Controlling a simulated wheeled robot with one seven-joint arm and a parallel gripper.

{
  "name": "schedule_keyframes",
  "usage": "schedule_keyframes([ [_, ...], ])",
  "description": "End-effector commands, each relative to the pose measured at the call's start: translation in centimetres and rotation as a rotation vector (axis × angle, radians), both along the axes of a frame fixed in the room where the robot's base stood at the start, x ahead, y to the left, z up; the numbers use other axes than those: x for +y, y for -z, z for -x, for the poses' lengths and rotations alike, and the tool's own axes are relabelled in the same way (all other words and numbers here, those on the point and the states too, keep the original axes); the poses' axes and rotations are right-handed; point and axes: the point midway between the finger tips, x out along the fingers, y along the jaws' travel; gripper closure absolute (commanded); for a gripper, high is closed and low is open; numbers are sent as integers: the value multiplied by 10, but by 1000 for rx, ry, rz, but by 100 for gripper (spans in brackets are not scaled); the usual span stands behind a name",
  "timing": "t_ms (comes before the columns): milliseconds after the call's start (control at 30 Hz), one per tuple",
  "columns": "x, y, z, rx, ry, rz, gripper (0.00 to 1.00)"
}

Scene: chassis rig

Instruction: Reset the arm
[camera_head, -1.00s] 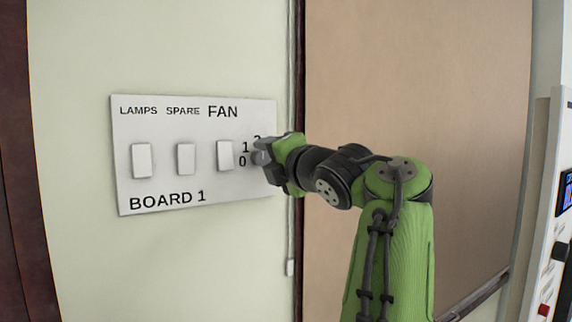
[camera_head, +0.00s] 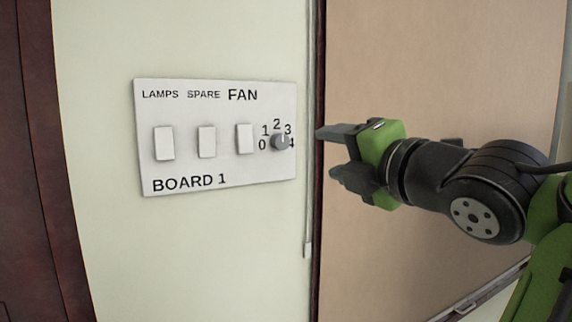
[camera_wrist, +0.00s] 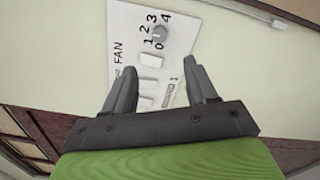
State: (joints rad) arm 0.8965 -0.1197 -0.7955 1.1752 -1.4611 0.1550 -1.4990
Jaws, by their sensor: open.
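My gripper (camera_head: 328,152) is open and empty in the head view. It is to the right of the switch board (camera_head: 215,178) and apart from it, in front of the tan panel. The board carries the words LAMPS, SPARE, FAN and BOARD 1, and 3 white rocker switches. Its round grey fan knob (camera_head: 280,142) is in full view among the numbers 0 to 4. In the wrist view my gripper's two fingers (camera_wrist: 163,88) stand wide apart. The board (camera_wrist: 125,20) and the knob (camera_wrist: 160,35) show beyond them.
A tan panel (camera_head: 430,70) in a dark frame fills the right side. A thin cord (camera_head: 308,215) hangs down the pale wall between board and panel. A dark red-brown frame (camera_head: 45,150) is at the left. The space between gripper and board looks clear.

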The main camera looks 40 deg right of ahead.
Motion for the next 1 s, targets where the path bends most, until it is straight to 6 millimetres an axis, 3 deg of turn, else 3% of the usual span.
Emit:
schedule_keyframes([
  [267,2,1,-3,-14,-6,-37,43],
  [367,14,9,-17,-81,-41,-288,43],
  [433,36,35,-39,-99,-71,-616,43],
  [500,71,81,-59,-41,-64,-972,43],
  [633,138,173,-65,151,74,-1421,43],
  [733,185,245,-45,305,265,-1631,43],
  [800,208,292,-20,388,432,-1716,43],
  [900,223,345,17,442,656,-1765,43],
  [1000,225,373,42,441,798,-1774,43],
])
